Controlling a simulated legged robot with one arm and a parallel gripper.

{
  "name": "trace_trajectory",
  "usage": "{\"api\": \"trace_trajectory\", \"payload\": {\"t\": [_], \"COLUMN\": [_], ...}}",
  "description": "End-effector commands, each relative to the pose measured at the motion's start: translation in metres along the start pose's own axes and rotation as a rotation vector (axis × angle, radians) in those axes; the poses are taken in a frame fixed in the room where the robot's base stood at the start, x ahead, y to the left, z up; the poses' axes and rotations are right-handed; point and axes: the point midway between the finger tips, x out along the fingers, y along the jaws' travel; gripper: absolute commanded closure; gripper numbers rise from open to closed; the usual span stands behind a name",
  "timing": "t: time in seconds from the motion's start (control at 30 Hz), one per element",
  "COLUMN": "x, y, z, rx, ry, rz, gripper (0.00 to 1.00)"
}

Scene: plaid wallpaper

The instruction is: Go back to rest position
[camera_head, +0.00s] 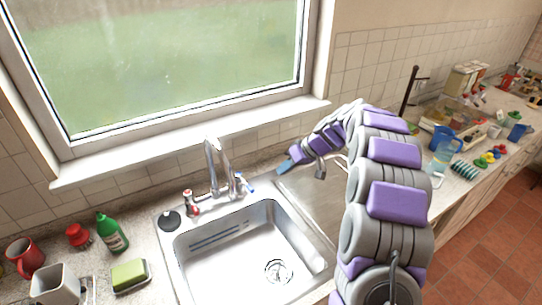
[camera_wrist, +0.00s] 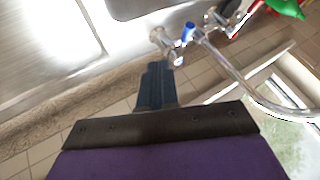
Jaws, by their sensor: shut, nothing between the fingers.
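My gripper (camera_head: 284,167) is at the end of my grey and purple arm, above the back edge of the sink unit, right of the faucet. In the wrist view my gripper (camera_wrist: 155,85) shows as dark blue fingers pressed together with nothing between them. The chrome faucet (camera_head: 213,165) stands behind the sink, with a red-marked tap on its left and a blue-marked tap on its right. In the wrist view the blue-marked tap (camera_wrist: 188,31) is close to the fingertips, apart from them as far as I can tell.
The steel sink (camera_head: 215,270) is empty. A green bottle (camera_head: 112,233), a sponge (camera_head: 129,275), a red mug (camera_head: 25,257) and a grey container (camera_head: 55,284) stand left. A blue pitcher (camera_head: 445,140) and several small items crowd the right counter. A window (camera_head: 170,60) is behind.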

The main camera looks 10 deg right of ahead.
Motion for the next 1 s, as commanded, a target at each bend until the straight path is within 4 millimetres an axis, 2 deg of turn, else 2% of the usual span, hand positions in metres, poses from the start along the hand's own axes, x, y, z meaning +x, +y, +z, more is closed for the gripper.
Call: {"api": "trace_trajectory", "payload": {"t": [0.13, 0.23, 0.33, 0.47, 0.6, 0.7, 1.0], "x": [-0.005, -0.007, -0.012, -0.02, -0.032, -0.043, -0.079], "y": [0.002, -0.011, -0.042, -0.09, -0.134, -0.16, -0.22], "z": [0.002, 0.006, 0.014, 0.035, 0.064, 0.089, 0.176], "rx": [0.005, 0.012, 0.029, 0.065, 0.106, 0.137, 0.228], "ry": [0.0, -0.02, -0.06, -0.134, -0.212, -0.266, -0.403], "rz": [-0.004, -0.005, 0.001, 0.018, 0.048, 0.073, 0.188], "gripper": [1.0, 1.0, 1.0, 1.0, 1.0, 1.0, 1.0]}}
